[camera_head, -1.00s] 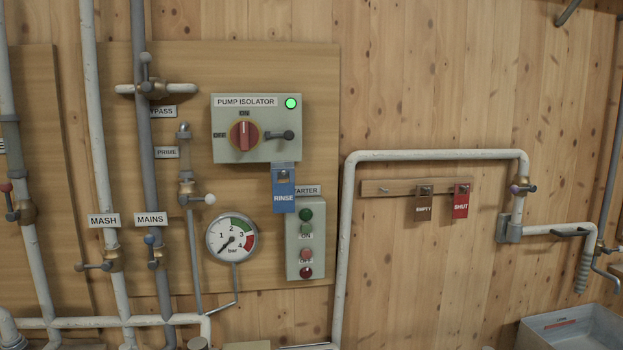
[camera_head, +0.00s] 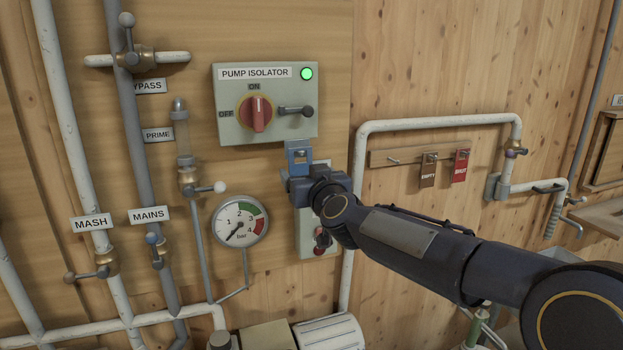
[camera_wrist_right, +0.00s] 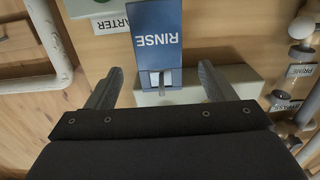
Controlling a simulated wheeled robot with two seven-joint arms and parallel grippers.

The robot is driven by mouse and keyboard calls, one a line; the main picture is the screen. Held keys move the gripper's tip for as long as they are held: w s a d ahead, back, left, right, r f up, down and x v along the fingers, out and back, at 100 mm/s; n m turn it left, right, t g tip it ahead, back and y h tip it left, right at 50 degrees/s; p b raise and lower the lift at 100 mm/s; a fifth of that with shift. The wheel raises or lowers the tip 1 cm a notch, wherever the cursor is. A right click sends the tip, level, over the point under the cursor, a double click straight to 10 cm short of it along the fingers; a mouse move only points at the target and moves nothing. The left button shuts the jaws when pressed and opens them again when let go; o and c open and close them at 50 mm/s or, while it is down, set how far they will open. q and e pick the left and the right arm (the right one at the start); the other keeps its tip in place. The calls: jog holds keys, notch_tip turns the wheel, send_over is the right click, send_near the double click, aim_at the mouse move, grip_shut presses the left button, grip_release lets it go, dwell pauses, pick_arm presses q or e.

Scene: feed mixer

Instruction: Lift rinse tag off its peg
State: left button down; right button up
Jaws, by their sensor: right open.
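The blue rinse tag (camera_head: 299,153) hangs just below the pump isolator box (camera_head: 266,103). In the head view its upper part shows, and my right gripper (camera_head: 298,183) covers the lower part. In the right wrist view the tag (camera_wrist_right: 157,35) appears upside down with its RINSE lettering clear. A small peg (camera_wrist_right: 162,84) shows at its slotted end. The fingers of my right gripper (camera_wrist_right: 160,72) are open, one on either side of the tag's peg end, with gaps to both sides. My left gripper is out of view.
A peg rail (camera_head: 384,158) on the right holds a brown EMPTY tag (camera_head: 428,170) and a red SHUT tag (camera_head: 460,166). The starter box (camera_head: 307,235) is partly behind my right arm. A pressure gauge (camera_head: 240,220) and pipes stand to the left.

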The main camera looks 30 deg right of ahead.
aim_at(303, 164)
jog(key=shift+x, duration=1.6)
jog(key=c, duration=1)
jog(key=shift+c, duration=0.2)
jog(key=shift+r, duration=0.15)
jog(key=shift+r+p, duration=0.6)
jog(key=shift+p, duration=0.35)
jog(key=shift+s, duration=0.1)
